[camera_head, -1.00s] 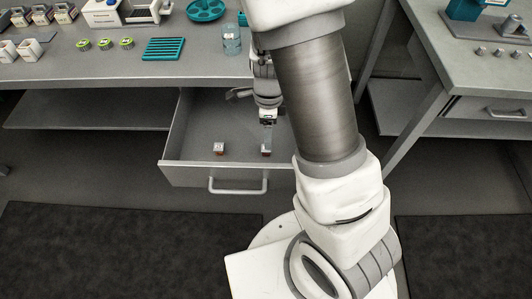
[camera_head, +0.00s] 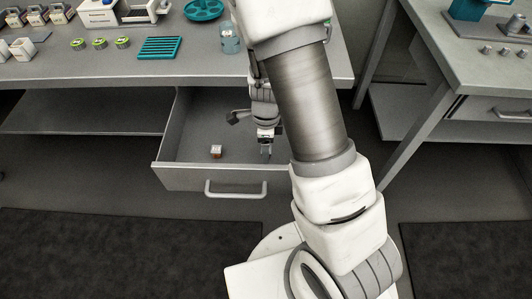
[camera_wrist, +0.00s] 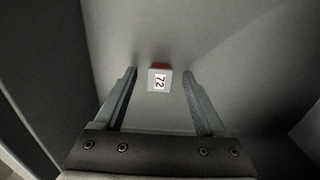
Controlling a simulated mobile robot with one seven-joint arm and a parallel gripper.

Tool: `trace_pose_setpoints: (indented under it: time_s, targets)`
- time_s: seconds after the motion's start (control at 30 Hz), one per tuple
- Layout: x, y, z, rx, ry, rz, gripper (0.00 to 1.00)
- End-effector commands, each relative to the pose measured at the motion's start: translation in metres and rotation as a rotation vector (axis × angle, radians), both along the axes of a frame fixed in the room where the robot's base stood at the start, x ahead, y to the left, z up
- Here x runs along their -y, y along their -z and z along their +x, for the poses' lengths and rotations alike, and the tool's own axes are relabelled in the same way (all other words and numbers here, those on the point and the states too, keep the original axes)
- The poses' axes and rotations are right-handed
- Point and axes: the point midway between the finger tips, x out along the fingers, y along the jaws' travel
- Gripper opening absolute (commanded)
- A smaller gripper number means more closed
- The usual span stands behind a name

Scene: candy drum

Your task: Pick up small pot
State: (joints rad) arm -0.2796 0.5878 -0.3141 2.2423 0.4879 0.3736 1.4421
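A small pot with a white top marked 72 and a reddish side (camera_wrist: 158,78) is in the wrist view. It lies on the drawer floor between my two spread fingertips, with gaps on both sides.
The open drawer (camera_head: 190,178) has walls around my gripper and a front handle (camera_head: 236,190). The grey table (camera_head: 80,68) above holds a teal rack (camera_head: 160,47), several green-topped jars (camera_head: 100,43) and a clear jar (camera_head: 230,42). A second table (camera_head: 485,75) stands at right.

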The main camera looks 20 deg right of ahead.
Motion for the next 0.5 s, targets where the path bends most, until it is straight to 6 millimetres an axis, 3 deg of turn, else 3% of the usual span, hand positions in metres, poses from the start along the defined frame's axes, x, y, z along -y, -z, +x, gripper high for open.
trace_pose_setpoints:
  time_s: [0.07,0.4,0.5]
  targets:
    - [-0.0001,-0.0003,0.0,0.0,0.0,0.0,0.6]
    - [0.0,-0.0004,-0.0001,0.0,0.0,0.0,0.0]
    - [-0.0001,-0.0005,-0.0001,0.0,0.0,0.0,0.0]
